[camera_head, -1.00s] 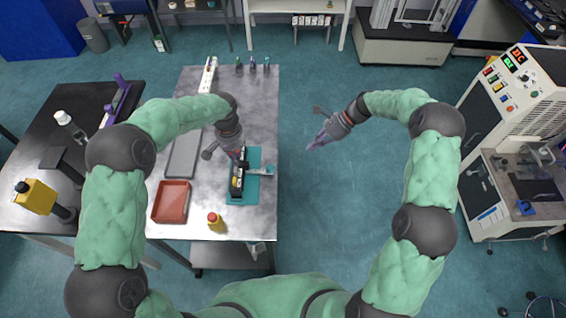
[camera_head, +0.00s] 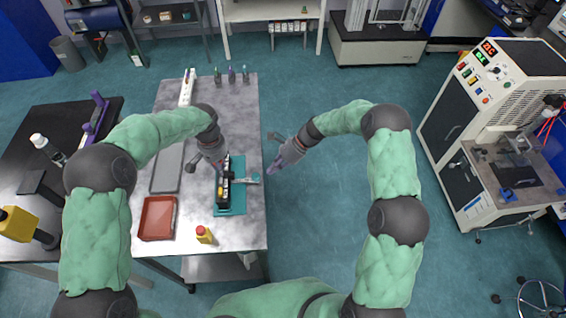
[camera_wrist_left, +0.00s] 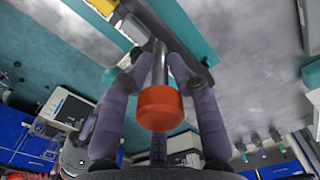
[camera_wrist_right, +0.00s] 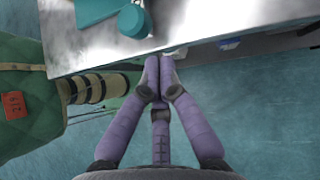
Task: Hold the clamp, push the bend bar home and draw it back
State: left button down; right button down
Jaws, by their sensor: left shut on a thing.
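The bending fixture with its clamp (camera_head: 223,186) is a black body on a teal base plate (camera_head: 237,205) on the metal table. My left gripper (camera_head: 218,165) is at its far end; in the left wrist view, the purple fingers (camera_wrist_left: 160,62) are shut around the clamp's grey lever, which ends in an orange-red knob (camera_wrist_left: 160,108). The bend bar with its teal end (camera_head: 254,179) sticks out of the fixture's right side; the teal knob also shows in the right wrist view (camera_wrist_right: 134,21). My right gripper (camera_head: 271,170) is shut and empty, fingertips together (camera_wrist_right: 157,66), just right of that knob, apart from it.
A red tray (camera_head: 157,218), a grey tray (camera_head: 168,168) and a yellow bottle with a red cap (camera_head: 204,234) stand on the table. A power strip (camera_head: 187,87) and small bottles (camera_head: 231,75) are at the far end. Right of the table is open floor.

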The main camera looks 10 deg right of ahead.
aim_at(247, 180)
jog(key=shift+s+a, duration=0.15)
jog(key=shift+a, duration=0.8)
jog(key=a, duration=0.4)
jog(key=shift+w+a, duration=0.25)
jog(key=shift+a, duration=0.15)
jog(key=shift+d, duration=0.1)
jog(key=shift+d, duration=0.35)
jog(key=d+f+v, duration=0.1)
jog(key=v, duration=1.1)
jog(key=shift+w+d+f, duration=0.15)
jog(key=shift+w+d, duration=0.1)
jog(key=shift+d, duration=0.2)
